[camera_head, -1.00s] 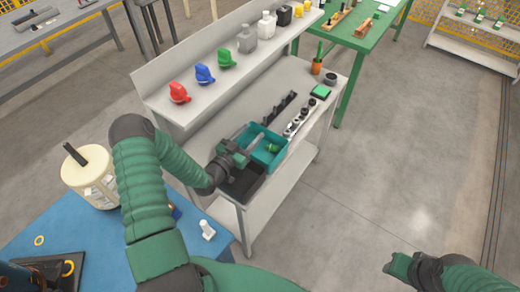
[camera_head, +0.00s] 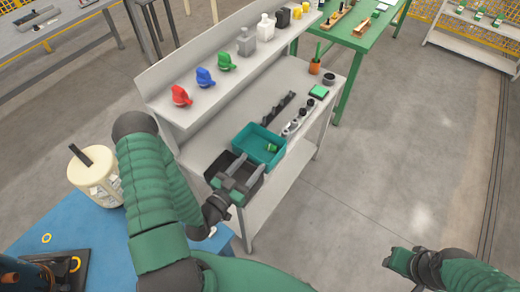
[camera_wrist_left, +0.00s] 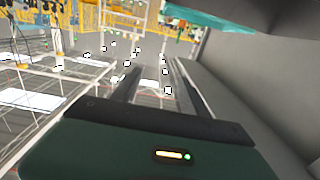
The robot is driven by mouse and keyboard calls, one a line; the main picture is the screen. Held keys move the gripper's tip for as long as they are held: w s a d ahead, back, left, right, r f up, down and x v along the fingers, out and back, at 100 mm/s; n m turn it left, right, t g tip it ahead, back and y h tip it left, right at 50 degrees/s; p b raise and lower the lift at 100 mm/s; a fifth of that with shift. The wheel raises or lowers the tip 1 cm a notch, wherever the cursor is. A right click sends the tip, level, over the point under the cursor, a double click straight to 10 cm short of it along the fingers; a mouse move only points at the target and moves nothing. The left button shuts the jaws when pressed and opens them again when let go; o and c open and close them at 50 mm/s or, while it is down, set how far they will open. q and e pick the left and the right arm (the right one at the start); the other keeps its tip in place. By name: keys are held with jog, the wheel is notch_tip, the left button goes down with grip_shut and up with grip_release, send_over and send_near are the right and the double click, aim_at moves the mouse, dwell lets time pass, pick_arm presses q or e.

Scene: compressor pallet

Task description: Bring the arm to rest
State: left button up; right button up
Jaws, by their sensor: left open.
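My left gripper (camera_head: 246,164) is open with nothing between its two grey fingers. In the head view it is over the black bin (camera_head: 213,170) at the near end of the grey workbench, its fingers pointing toward the teal bin (camera_head: 279,157). The left wrist view also shows the open fingers (camera_wrist_left: 155,78), with a teal edge (camera_wrist_left: 215,18) at the top. My right gripper (camera_head: 396,261) is at the lower right over bare floor; its fingers are too unclear to judge.
The teal bin holds a small green item (camera_head: 272,147). Red (camera_head: 181,96), blue (camera_head: 205,77) and green (camera_head: 226,61) parts stand on the upper shelf (camera_head: 182,121). Floor to the right is clear.

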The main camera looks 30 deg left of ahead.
pick_arm(q)
jog(key=shift+w, duration=0.1)
notch_tip(320, 180, down, 5)
jog(key=w+d+m+g, duration=0.2)
jog(key=m+g, duration=0.2)
jog(key=g, duration=0.4)
jog(key=s+d+r+n+g+y, duration=0.1)
jog(key=s+d+r+n+g, duration=0.3)
jog(key=s+d+r+g, duration=0.3)
jog(key=shift+s+r+n, duration=0.3)
jog(key=shift+s+r, duration=1.05)
jog(key=shift+s, duration=0.55)
jog(key=shift+w+a, duration=0.1)
jog(key=shift+a, duration=0.1)
